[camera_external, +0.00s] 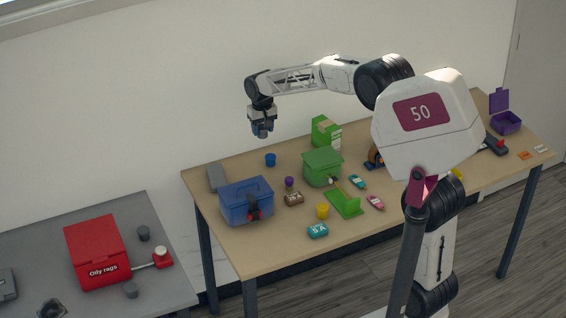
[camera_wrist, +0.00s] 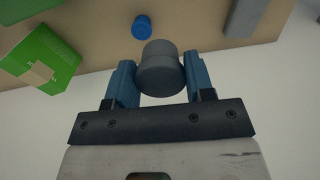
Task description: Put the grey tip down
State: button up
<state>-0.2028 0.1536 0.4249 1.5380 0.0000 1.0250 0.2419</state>
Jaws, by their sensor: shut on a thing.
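My gripper (camera_wrist: 158,82) is shut on the grey tip (camera_wrist: 159,66), a short, stepped grey cylinder held between the two blue fingers in the wrist view. In the external view my gripper (camera_external: 262,131) hangs pointing down in the air, above the back edge of the wooden table (camera_external: 280,230). The grey tip is hard to make out there between the fingers. A blue cup-like piece (camera_external: 270,160) stands on the table below and a little right of my gripper. It also shows in the wrist view (camera_wrist: 141,27), apart from the grey tip.
On the wooden table stand a grey block (camera_external: 216,178), a blue box (camera_external: 246,203), a green box (camera_external: 322,167), a green carton (camera_external: 326,132) and several small coloured pieces. A grey table (camera_external: 190,285) at left holds a red "Oily rags" box (camera_external: 97,250) and two grey cylinders.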

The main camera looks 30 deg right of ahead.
jog(key=s+a+f, duration=0.2)
jog(key=s+a, duration=0.4)
jog(key=a, duration=0.4)
jog(key=s+a+f+m, duration=0.1)
jog(key=s+a+f, duration=0.1)
jog(key=s+a, duration=0.6)
jog(key=s+a+f, duration=0.3)
jog(key=s+a, duration=0.2)
jog(key=a, duration=0.7)
jog(key=s+a+f, duration=0.2)
jog(key=s+f, duration=0.1)
jog(key=s, duration=0.5)
jog(key=s+a+f, duration=0.3)
jog(key=s, duration=0.6)
jog(key=s+a+f, duration=0.3)
jog(key=s, duration=0.6)
jog(key=shift+s, duration=0.15)
jog(key=shift+a+f, duration=0.1)
jog(key=shift+a, duration=0.05)
send_over(168, 289)
jog(key=shift+s+d+f, duration=0.3)
jog(key=shift+d+f, duration=0.05)
jog(key=shift+f, duration=0.35)
jog(key=shift+a, duration=0.1)
jog(key=shift+w+a, duration=0.2)
jog(key=shift+a+f, duration=0.1)
jog(key=shift+f, duration=1.7)
